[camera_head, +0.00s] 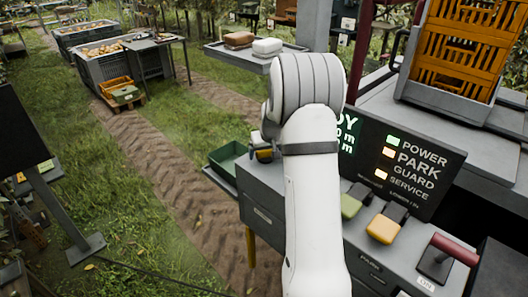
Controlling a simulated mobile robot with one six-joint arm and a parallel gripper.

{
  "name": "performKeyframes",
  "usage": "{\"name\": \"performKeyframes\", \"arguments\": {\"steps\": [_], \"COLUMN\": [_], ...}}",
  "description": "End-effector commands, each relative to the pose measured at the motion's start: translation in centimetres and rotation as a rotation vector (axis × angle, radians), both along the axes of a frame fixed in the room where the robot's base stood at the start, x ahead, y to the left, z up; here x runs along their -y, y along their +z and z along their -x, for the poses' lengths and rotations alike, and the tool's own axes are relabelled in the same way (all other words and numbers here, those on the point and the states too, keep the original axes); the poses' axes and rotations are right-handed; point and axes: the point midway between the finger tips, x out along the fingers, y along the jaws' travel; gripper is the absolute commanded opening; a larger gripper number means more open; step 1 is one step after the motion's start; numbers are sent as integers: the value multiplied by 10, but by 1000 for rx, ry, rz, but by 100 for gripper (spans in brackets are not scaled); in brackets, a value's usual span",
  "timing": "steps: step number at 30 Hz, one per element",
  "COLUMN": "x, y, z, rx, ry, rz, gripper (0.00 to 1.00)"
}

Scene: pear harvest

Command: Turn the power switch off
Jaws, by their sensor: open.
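A dark panel (408,165) on the grey bench reads POWER, PARK, GUARD and SERVICE, with a green light (393,141) lit beside POWER. A red-handled lever (456,250) stands at the bench's right front. A small white plate (425,284) near it seems to read ON. A yellow switch (383,229) and a green switch (351,205) sit to its left. No readable label ties POWER to one of these controls. My white arm rises through the middle and covers part of the bench and panel. My gripper cannot be made out and seems hidden behind the arm.
An orange crate (459,45) stands behind the panel. A shelf (254,58) holds two bundles. Grass and a dirt track lie open at left.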

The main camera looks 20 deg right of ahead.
Motion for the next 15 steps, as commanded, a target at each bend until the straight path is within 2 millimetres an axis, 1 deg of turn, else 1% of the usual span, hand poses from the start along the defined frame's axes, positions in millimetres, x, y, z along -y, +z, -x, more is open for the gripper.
{"name": "performKeyframes", "arguments": {"steps": [4,5,15], "x": [0,0,1], "y": [0,0,0], "z": [0,0,0], "rx": [1,0,0], "ry": [0,0,-1], "rz": [0,0,1], "gripper": [87,86,58]}}
